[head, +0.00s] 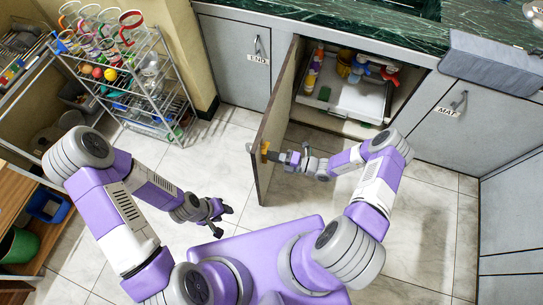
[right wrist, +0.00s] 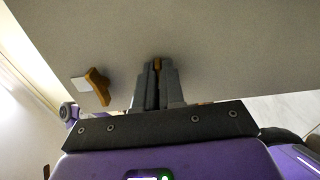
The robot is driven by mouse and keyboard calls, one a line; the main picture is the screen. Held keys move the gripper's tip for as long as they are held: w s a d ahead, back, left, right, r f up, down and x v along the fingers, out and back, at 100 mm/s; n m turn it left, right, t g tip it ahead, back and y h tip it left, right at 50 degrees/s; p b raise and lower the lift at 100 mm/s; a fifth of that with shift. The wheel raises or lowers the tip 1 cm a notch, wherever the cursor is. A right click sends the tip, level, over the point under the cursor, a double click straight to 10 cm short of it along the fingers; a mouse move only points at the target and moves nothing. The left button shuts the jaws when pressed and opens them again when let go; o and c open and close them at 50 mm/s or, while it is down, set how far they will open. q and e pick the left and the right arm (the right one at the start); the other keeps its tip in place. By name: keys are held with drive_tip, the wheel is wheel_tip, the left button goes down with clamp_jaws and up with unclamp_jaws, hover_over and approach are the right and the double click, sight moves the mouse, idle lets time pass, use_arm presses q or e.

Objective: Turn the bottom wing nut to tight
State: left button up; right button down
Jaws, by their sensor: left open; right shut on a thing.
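The cabinet door (head: 270,125) stands open, and orange-brown wing-nut parts show on its inner face (head: 265,149). My right gripper (head: 278,156) is against that face. In the right wrist view, my right gripper (right wrist: 158,75) is shut on an orange wing nut (right wrist: 157,64), mostly hidden between the fingers. A second orange wing nut (right wrist: 97,86) stands free on the door at the left, beside a small white square. I cannot tell from these views which nut is the bottom one. My left gripper (head: 222,221) is open and empty above the floor, away from the door.
The open cabinet holds a pull-out tray (head: 345,104) with bottles and cups. A wire rack (head: 150,90) with mugs stands at the back left. Closed cabinet fronts line the right. The tiled floor (head: 430,225) at the right is clear.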

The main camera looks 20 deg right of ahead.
drive_tip(key=shift+m, duration=0.3)
idle(0.4)
drive_tip(key=c, duration=1.2)
unclamp_jaws()
drive_tip(key=shift+c, duration=0.2)
drive_tip(key=p+v, duration=0.1)
drive_tip(key=v, duration=0.6)
drive_tip(key=shift+s+d, duration=0.2)
